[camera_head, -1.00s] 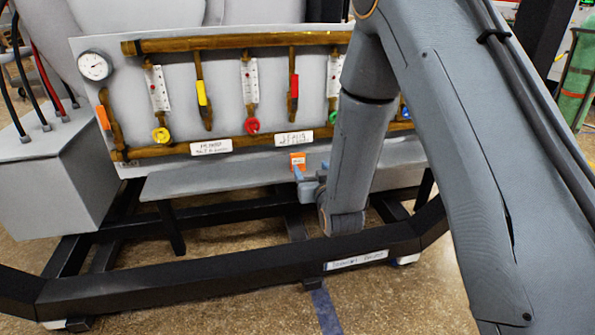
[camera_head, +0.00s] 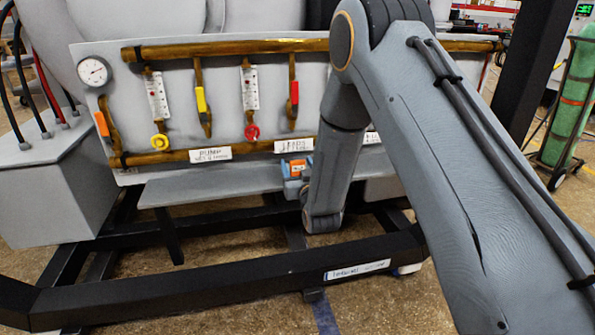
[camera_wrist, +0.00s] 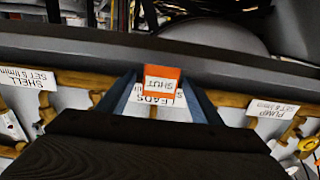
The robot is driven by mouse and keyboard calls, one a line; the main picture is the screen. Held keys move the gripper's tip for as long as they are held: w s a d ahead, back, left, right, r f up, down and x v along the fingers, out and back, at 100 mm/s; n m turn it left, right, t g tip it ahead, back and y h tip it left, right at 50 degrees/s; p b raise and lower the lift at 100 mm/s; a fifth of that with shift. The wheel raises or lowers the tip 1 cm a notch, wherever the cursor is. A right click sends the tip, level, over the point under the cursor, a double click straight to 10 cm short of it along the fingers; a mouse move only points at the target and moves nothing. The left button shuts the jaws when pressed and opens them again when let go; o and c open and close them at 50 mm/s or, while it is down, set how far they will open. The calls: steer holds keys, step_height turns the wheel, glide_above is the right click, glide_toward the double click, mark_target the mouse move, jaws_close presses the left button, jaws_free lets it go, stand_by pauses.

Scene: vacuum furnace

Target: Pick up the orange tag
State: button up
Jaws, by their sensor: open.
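The orange tag (camera_head: 297,168) is a small upright card with a white face, at the back of the grey shelf (camera_head: 215,185) below the pipe panel. In the wrist view the tag (camera_wrist: 161,72) shows the word SHUT upside down. My gripper (camera_head: 292,183) is at the tag, with blue fingers. In the wrist view my gripper (camera_wrist: 161,92) is open, one finger on each side of the tag, with visible gaps. Whether the fingers reach past the tag's depth I cannot tell. The tag's lower support is hidden.
The panel's lower brass pipe (camera_head: 240,150) and its labels, such as the pump label (camera_head: 210,154), are close behind. A black frame bar (camera_head: 230,261) crosses in front below. Another orange piece (camera_head: 102,124) is at the panel's left. A green cylinder (camera_head: 572,100) stands far right.

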steer(key=c, duration=1.1)
